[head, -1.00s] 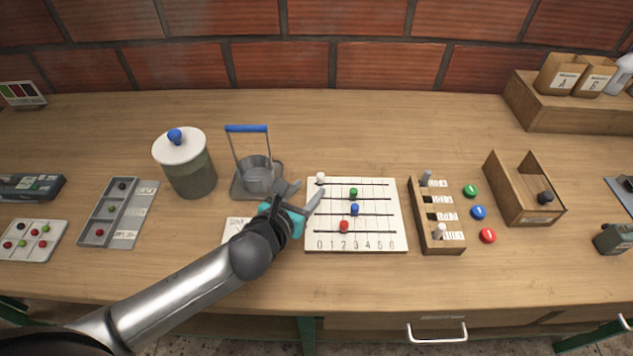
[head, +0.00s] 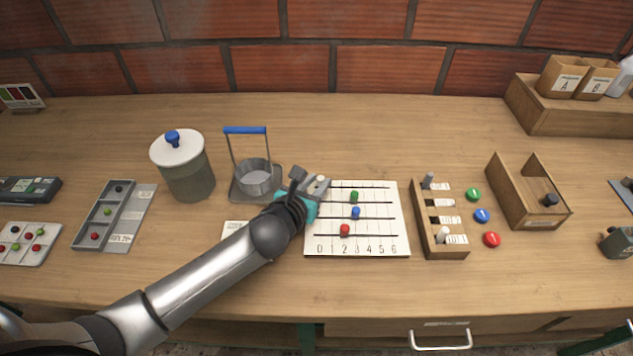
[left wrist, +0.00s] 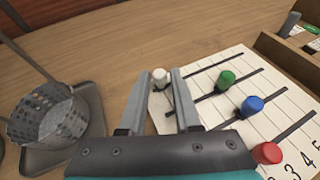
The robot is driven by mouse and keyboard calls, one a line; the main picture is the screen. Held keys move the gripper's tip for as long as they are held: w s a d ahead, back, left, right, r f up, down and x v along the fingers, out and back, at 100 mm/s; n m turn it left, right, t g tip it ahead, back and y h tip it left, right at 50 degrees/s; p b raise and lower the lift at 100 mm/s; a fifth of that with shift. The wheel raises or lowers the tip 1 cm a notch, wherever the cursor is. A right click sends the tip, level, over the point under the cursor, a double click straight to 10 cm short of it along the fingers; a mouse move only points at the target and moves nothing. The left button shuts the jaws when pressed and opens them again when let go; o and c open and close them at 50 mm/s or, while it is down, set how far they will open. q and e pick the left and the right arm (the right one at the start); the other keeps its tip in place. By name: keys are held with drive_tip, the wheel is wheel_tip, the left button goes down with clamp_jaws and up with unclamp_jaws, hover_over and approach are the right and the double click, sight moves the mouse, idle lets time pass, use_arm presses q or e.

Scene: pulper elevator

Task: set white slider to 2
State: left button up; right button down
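The white slider (head: 320,181) sits at the left end of the top track of the white slider board (head: 394,244), around the 0 column. In the left wrist view the white slider (left wrist: 160,77) shows between and just beyond the fingertips of my left gripper (left wrist: 161,78). The fingers are apart on either side of it; contact cannot be seen. In the head view my left gripper (head: 311,176) is at the board's upper left corner. The green slider (head: 354,196), blue slider (head: 355,212) and red slider (head: 345,229) sit on the lower tracks. My right gripper is out of view.
A metal basket with a blue handle (head: 246,130) stands close left of my left gripper. A lidded pot (head: 188,173) is farther left. A wooden block with pegs (head: 424,226) stands right of the board, beside green, blue and red buttons. The table behind the board is clear.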

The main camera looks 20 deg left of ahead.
use_arm(q)
clamp_jaws()
idle(1.0)
